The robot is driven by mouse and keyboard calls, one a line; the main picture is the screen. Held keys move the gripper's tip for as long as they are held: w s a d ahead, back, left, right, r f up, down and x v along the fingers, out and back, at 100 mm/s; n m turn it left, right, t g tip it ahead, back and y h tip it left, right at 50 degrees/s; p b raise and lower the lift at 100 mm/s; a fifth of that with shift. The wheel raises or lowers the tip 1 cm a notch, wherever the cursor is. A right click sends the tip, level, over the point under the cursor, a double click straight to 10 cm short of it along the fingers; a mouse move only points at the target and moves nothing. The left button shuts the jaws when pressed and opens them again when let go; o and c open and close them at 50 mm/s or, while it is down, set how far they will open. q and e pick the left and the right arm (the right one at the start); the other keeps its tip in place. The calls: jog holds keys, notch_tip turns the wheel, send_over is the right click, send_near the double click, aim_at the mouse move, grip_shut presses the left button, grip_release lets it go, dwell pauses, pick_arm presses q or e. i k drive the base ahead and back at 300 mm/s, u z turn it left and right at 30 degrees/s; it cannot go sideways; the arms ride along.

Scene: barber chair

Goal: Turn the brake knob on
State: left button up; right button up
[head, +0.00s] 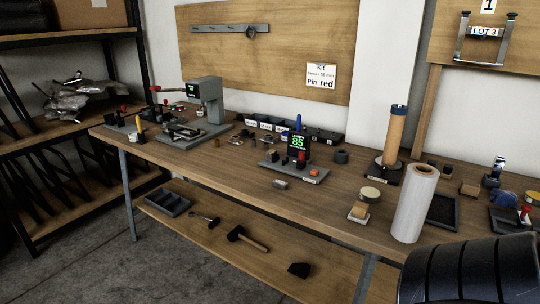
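I cannot make out a knob marked as the brake. Small red parts show on the workbench (240,163). One red-topped part (301,157) stands on a grey plate beside a dark display reading 85 in green (298,143). An orange button (313,173) sits on the same plate. A red-ended lever (155,88) is near the grey press-like machine (208,100) at the left. A black ribbed, padded-looking shape (470,272) fills the lower right corner; it may be part of the chair. Neither of my grippers is in view.
A white roll (415,204) and a tan cylinder on a dark base (395,135) stand on the bench's right part. Metal shelving (70,38) is at the left. A hammer (247,238) lies on the bench's lower shelf. Bare floor (130,270) is open at the lower left.

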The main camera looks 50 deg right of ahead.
aim_at(384, 169)
jog(key=u, duration=1.05)
jog(key=k, duration=1.65)
jog(key=z, duration=0.7)
